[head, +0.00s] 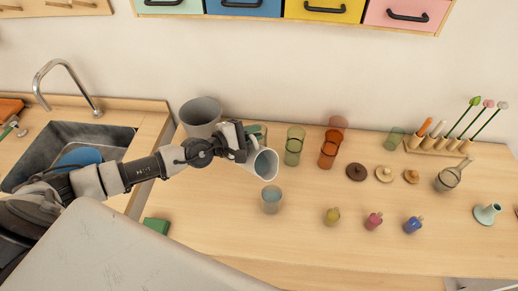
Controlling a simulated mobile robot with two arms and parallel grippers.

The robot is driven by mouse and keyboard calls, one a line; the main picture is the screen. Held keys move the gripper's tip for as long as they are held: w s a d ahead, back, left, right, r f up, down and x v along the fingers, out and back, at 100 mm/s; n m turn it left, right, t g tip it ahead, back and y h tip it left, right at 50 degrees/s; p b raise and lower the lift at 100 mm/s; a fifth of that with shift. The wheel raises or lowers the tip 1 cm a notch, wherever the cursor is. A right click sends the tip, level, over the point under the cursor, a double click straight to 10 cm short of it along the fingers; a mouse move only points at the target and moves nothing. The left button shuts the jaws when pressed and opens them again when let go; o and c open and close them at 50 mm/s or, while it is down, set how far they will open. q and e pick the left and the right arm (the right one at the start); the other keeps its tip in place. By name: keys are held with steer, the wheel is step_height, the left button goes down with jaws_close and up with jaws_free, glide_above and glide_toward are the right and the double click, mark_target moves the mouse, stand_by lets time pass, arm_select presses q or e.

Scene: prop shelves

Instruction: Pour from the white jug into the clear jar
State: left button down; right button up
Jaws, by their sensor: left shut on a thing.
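My left gripper (247,147) is shut on the white jug (257,163). The jug is tilted, with its open mouth facing right and down. It is held just above and behind the clear jar (271,202), slightly to its left in the picture. The clear jar stands upright on the counter and looks bluish inside; how full it is I cannot tell. No stream between jug and jar can be made out. The gripper hides the back of the jug. My right gripper is not in view.
A grey pot (200,113) stands behind my left arm, near the sink (75,145). Green glasses (293,147) and orange glasses (329,150) stand right of the jug. Small bottles (373,221) stand front right. The counter just right of the jar is clear.

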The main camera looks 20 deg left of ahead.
arm_select(q)
steer(key=shift+w+a+f+n+b, duration=0.15)
steer(key=shift+a+n+b, duration=0.15)
steer(key=shift+b, duration=0.75)
steer(key=shift+w+a+r+n+h+b, duration=0.25)
steer(key=shift+n+b, duration=0.35)
steer(key=shift+b, duration=0.7)
steer(key=shift+a+f+n+b, duration=0.3)
steer(key=shift+n+b, duration=0.2)
steer(key=shift+b, duration=0.75)
steer(key=shift+w+a+n+h+b, duration=0.2)
steer(key=shift+n+h+b, duration=0.15)
steer(key=shift+n+b, duration=0.45)
steer(key=shift+f+b, duration=0.35)
steer(key=shift+b, duration=0.7)
steer(key=shift+a+f+n+b, duration=0.15)
steer(key=shift+f+n+b, duration=0.1)
steer(key=shift+n+b, duration=0.75)
steer(key=b, duration=0.1)
steer(key=a+f+n+b, duration=0.1)
steer(key=b, duration=0.1)
steer(key=shift+w+f+h, duration=0.2)
steer(key=shift+w+h, duration=0.1)
steer(key=shift+h, duration=0.1)
steer(key=shift+w+a+f+n+b, duration=0.2)
steer(key=shift+a+n+b, duration=0.1)
steer(key=shift+n+b, duration=0.4)
